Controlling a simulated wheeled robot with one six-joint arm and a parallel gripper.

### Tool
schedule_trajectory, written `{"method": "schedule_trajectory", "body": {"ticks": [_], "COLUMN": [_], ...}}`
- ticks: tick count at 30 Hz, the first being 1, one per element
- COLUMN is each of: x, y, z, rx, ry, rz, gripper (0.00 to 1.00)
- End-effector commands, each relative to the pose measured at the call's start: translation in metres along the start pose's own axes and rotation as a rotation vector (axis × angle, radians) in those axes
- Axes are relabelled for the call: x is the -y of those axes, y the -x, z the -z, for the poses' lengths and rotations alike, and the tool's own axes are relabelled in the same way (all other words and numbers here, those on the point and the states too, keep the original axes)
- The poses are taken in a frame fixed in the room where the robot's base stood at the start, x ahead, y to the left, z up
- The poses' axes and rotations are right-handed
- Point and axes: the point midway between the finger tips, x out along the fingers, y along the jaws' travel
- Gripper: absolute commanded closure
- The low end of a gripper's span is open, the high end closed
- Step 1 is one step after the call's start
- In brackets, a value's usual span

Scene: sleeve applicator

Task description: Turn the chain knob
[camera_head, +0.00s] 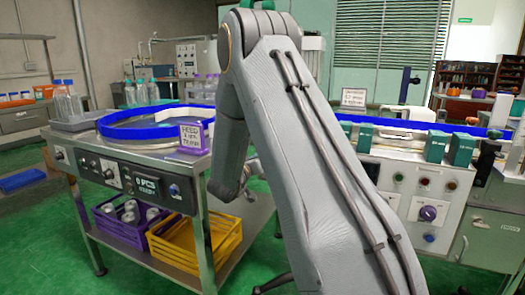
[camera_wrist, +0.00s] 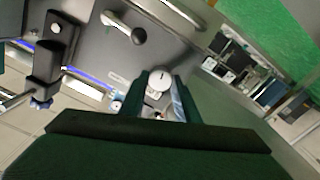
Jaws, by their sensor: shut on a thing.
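In the wrist view, my gripper (camera_wrist: 161,90) reaches toward a grey panel with its two dark green fingers. A round pale knob (camera_wrist: 159,80) with a small dark mark sits between the fingertips, and the gripper is shut on it. A small label beside it is too small to read, so I cannot confirm from lettering that it is the chain knob. In the head view my arm hides the gripper and the held knob. A purple knob (camera_head: 428,213) shows there on the right machine's front panel.
A steel cart (camera_head: 150,160) with a blue-rimmed round track (camera_head: 130,131) stands at left. Purple (camera_head: 110,228) and yellow (camera_head: 172,250) crates sit on its lower shelf. In the wrist view, a metal handle (camera_wrist: 115,20) and a dark bracket (camera_wrist: 46,62) stick out near the fingers.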

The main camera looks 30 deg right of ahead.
Motion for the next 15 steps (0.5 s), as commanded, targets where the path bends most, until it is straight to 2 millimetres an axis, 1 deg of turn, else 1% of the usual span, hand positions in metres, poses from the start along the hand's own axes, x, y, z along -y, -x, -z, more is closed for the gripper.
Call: {"method": "schedule_trajectory", "body": {"ticks": [2, 15], "x": [-0.0025, -0.0019], "y": [0.0011, 0.0008], "z": [0.0031, 0.0027], "rx": [0.002, 0.000], "ry": [0.072, 0.491], "rz": [0.002, 0.001], "gripper": [0.93, 0.93]}}
